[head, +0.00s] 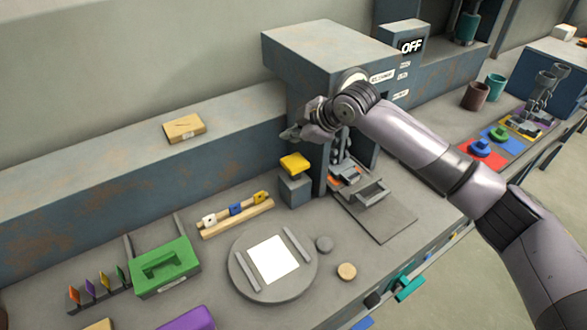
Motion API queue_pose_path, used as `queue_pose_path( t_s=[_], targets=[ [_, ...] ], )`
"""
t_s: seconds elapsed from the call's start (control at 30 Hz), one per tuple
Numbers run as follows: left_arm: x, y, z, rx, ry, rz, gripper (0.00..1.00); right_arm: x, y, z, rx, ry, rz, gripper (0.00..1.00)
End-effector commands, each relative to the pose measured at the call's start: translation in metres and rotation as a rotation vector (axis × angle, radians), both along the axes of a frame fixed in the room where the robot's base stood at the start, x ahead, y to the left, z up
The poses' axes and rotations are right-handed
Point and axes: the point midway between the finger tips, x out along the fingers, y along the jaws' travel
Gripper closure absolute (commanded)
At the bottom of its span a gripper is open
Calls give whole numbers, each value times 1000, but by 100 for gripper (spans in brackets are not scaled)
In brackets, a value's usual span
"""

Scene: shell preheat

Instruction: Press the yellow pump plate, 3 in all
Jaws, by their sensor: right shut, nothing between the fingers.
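The yellow pump plate (295,164) sits on top of a small grey block on the bench, left of the machine's opening. My right arm reaches in from the right across the machine's front. My right gripper (288,134) is shut and empty, and it appears above the plate with a visible gap between them in the picture. The wrist hides part of the machine's front. My left gripper is not in view.
A wooden rack (236,217) with coloured pieces, a round turntable (243,289) and a green block (165,268) are on the bench nearby.

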Motion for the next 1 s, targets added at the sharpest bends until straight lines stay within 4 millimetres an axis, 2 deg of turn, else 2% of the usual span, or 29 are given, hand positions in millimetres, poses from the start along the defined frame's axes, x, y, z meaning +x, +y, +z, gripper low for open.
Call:
queue_pose_path(
  t_s=[0.03,0.17,0.47,0.7,1.0],
  targets=[
    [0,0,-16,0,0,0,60,1,-2,-15,-1,-1,1,100],
    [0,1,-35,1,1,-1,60,2,-5,-31,-1,-1,4,100],
    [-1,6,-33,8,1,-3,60,-1,-1,-50,1,0,1,100],
    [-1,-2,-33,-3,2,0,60,-1,-1,-50,0,-1,1,100],
    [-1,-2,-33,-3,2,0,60,-1,-1,-50,0,-1,1,100]
  ],
)
